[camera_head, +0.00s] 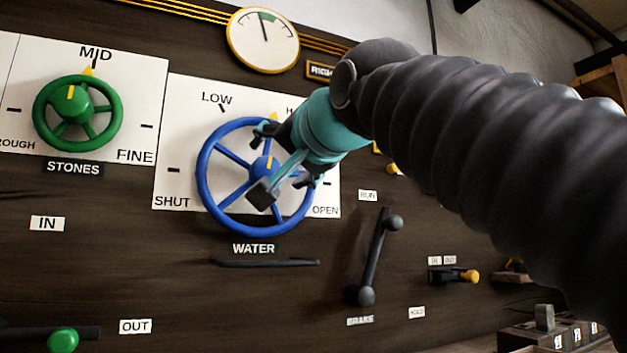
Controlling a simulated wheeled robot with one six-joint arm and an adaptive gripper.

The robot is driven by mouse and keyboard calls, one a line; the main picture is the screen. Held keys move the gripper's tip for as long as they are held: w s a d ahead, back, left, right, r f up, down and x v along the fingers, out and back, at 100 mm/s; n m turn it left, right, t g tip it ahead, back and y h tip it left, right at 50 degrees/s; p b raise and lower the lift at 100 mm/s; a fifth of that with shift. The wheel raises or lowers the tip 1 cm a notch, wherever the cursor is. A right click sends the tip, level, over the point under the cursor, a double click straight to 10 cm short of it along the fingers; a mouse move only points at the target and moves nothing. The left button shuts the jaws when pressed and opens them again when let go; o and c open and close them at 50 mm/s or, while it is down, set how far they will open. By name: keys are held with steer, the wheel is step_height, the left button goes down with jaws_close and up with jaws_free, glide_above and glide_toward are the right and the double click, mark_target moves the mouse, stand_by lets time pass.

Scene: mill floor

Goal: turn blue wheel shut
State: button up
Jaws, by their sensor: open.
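The blue wheel (203,164) is mounted on a white plate above the "WATER" label, with "SHUT" at lower left, "LOW" at upper left and "OPEN" at lower right. A yellow pointer (273,116) shows at its top, right of "LOW". A yellow stripe on the hub points nearly straight up. My gripper (268,161) is open in front of the wheel's right half, with dark fingertips around the hub area and near the rim. Its body hides part of the right rim and the label at upper right. I cannot tell whether the fingers touch the wheel.
A green "STONES" wheel (42,111) is at left, its pointer at "MID". A round gauge (263,40) is above. A dark brake lever (375,258) stands below right of the blue wheel. A small yellow-ended lever (456,275) and a green knob (63,341) are lower.

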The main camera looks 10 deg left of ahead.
mark_target(268, 169)
steer(key=p+x, duration=0.1)
steer(key=x, duration=0.7)
steer(key=shift+w+a, duration=0.1)
steer(key=shift+w, duration=0.1)
steer(key=c, duration=1.2)
